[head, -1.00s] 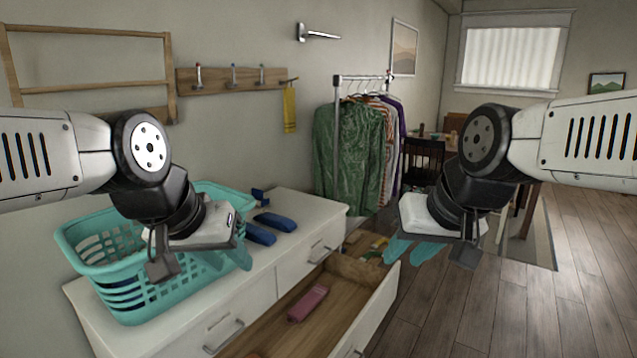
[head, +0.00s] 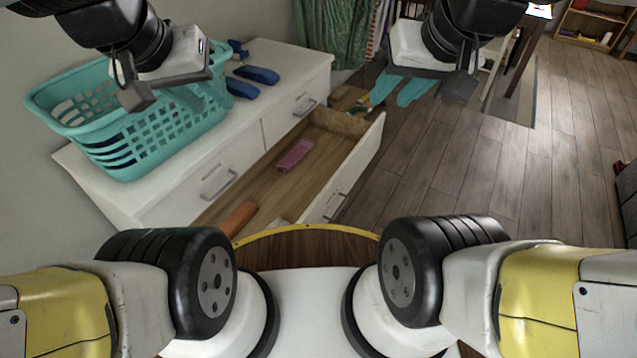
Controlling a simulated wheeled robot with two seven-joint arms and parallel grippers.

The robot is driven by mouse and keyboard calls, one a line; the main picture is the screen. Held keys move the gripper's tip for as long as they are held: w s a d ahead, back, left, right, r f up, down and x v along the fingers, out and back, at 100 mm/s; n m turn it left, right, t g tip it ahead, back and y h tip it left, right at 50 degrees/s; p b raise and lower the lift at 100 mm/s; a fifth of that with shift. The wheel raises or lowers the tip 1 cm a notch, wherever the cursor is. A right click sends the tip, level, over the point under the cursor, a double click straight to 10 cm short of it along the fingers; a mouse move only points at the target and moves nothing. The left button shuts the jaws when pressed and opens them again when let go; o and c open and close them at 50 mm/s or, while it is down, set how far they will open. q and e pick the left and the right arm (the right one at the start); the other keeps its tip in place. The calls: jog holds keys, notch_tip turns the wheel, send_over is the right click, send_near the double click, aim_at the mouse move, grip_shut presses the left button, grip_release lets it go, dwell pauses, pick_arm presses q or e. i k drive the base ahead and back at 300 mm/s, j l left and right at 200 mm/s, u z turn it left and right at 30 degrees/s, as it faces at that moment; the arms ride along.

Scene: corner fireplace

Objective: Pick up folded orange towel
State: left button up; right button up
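An orange item (head: 238,218), seemingly the folded orange towel, lies in the near end of the open drawer (head: 345,165). It is small in the head view and its folds are hard to make out. My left gripper (head: 205,97) is above the dresser by the teal basket, beyond the orange item. Its teal fingers look apart and empty, though they blend with the basket behind. My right gripper (head: 400,91) is open and empty, beyond the drawer's far end and over the floor side.
A teal laundry basket (head: 150,143) and blue items (head: 257,75) stand on the white dresser (head: 290,62). A pink item (head: 295,156) lies mid-drawer. The drawer sticks out with its front panel raised as an edge. Hanging clothes (head: 333,30) are behind. Wooden floor (head: 430,170) at right is clear.

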aim_at(245, 212)
jog(key=u, duration=0.9)
jog(key=i+l+u, duration=0.1)
jog(key=l+u, duration=1.2)
jog(key=u, duration=0.15)
jog(key=k+j+z, duration=0.1)
jog(key=k, duration=0.25)
jog(key=i+l+u, duration=0.1)
jog(key=i, duration=0.3)
